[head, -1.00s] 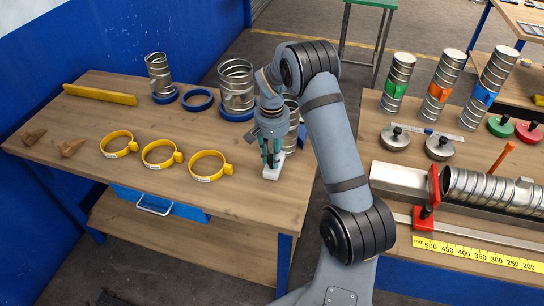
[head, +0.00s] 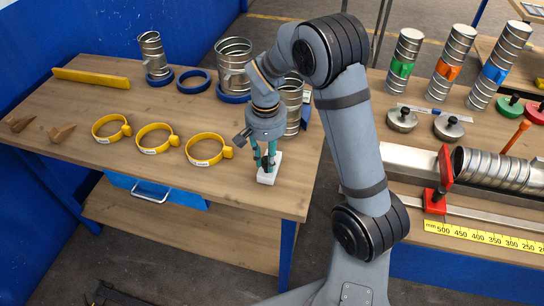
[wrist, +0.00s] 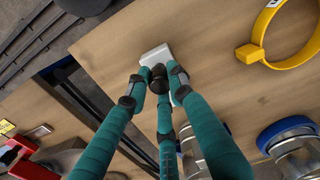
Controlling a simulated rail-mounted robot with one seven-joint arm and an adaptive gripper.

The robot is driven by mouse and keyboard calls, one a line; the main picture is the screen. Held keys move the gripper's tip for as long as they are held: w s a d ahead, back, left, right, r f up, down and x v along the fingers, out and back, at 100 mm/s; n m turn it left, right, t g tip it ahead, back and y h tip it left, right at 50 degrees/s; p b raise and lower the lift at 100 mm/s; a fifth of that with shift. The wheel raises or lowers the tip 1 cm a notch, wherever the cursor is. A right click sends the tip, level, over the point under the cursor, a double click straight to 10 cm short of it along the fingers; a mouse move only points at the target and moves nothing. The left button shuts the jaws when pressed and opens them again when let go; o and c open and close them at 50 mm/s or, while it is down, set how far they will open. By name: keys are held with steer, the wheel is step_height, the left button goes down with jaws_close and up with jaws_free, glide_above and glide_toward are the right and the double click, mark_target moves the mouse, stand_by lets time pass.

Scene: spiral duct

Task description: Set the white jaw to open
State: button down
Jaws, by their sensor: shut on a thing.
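The white jaw (head: 268,174) is a small white block with a dark knob, at the right front part of the left wooden table. My gripper (head: 265,161) points down at it, with its teal fingers around the knob. In the wrist view the fingertips (wrist: 158,84) are closed on the dark knob, and the white jaw (wrist: 153,55) shows just beyond them. The fingers hide part of the jaw. I cannot tell whether it rests on the table or is slightly lifted.
Three yellow ring clamps (head: 155,138) lie left of my gripper. A spiral duct piece (head: 291,103) stands close behind it. The left table (head: 225,188) is clear around the jaw at the front. A red clamp (head: 446,165) sits on the right bench.

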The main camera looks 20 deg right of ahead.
steer(key=c, duration=1.5)
jaws_free()
steer(key=shift+s+a, duration=0.2)
steer(key=shift+s, duration=0.05)
step_height(320, 180, up, 12)
steer(key=shift+f, duration=0.1)
step_height(320, 180, down, 12)
steer(key=shift+d+f, duration=0.1)
steer(key=shift+w+d+r+p, duration=0.35)
steer(key=shift+w+p, duration=0.1)
steer(key=shift+w, duration=0.05)
steer(key=shift+w+d+f, duration=0.1)
steer(key=shift+w+f, duration=0.05)
steer(key=shift+w, duration=0.2)
